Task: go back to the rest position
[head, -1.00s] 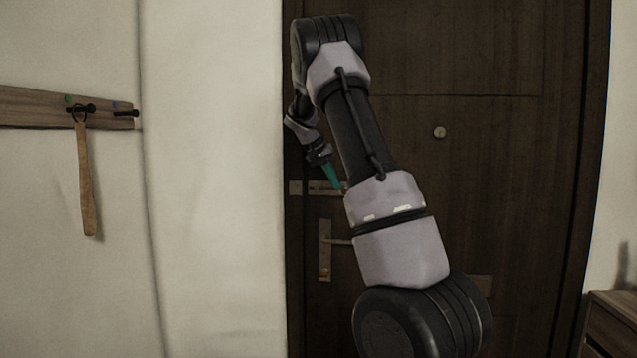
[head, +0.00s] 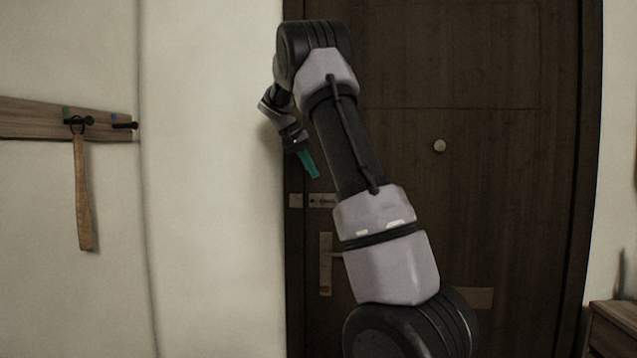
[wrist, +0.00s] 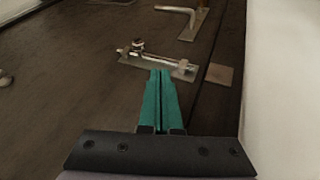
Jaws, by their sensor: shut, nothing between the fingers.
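My gripper (head: 309,164) has teal fingers and hangs at the end of my bent arm, in front of the left edge of the dark door (head: 470,190) in the head view. In the wrist view its fingers (wrist: 161,78) are shut together with nothing between them. Past the fingertips is a metal latch (wrist: 158,62) on the door. I cannot tell the exact gap between the tips and the latch, but the head view shows the gripper above and apart from it.
The door has a lever handle (head: 326,262) below the latch, partly behind my arm. A wooden hook rail (head: 30,118) with a hanging strap (head: 83,195) is on the left wall. A wooden cabinet (head: 612,325) stands at the lower right.

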